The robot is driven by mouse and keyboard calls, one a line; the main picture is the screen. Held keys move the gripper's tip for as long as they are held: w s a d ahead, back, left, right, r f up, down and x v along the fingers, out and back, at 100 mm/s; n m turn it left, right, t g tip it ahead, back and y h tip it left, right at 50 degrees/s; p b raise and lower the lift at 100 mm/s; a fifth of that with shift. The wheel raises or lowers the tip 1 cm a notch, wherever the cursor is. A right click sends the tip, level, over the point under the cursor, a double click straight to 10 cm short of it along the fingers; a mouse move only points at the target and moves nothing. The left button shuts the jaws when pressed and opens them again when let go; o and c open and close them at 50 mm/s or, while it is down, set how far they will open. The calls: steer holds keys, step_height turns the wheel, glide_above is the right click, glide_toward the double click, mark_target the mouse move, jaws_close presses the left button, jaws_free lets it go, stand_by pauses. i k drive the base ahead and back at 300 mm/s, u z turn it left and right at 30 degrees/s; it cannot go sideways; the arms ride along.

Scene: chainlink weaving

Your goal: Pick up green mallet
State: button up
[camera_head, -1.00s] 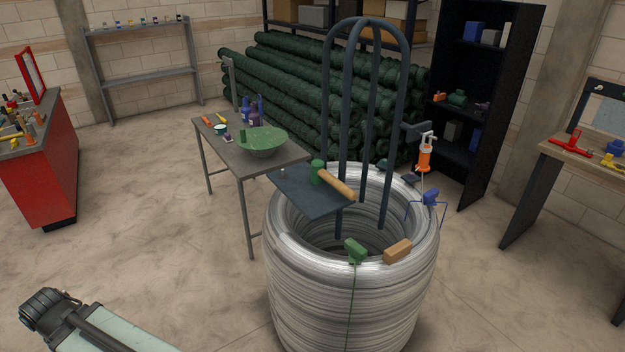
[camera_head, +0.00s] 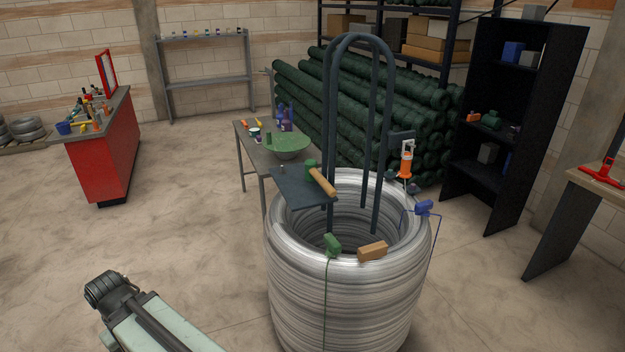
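The green mallet (camera_head: 322,181) has a green head and a tan handle. It lies on a dark flat plate (camera_head: 300,199) at the back left rim of a large wire coil (camera_head: 345,300). The handle points to the lower right, towards the coil's opening. Part of my own arm shows at the bottom left, well apart from the mallet. My gripper cannot be made out.
Dark hoops (camera_head: 328,110) rise from the coil just right of the mallet. A green block (camera_head: 332,245) and a tan block (camera_head: 372,251) sit on the front rim. A grey table (camera_head: 251,155) with a green bowl (camera_head: 287,145) stands behind.

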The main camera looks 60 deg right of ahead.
mark_target(311, 173)
steer(key=z, duration=0.15)
steer(key=i, duration=0.95)
steer(key=u, duration=0.05)
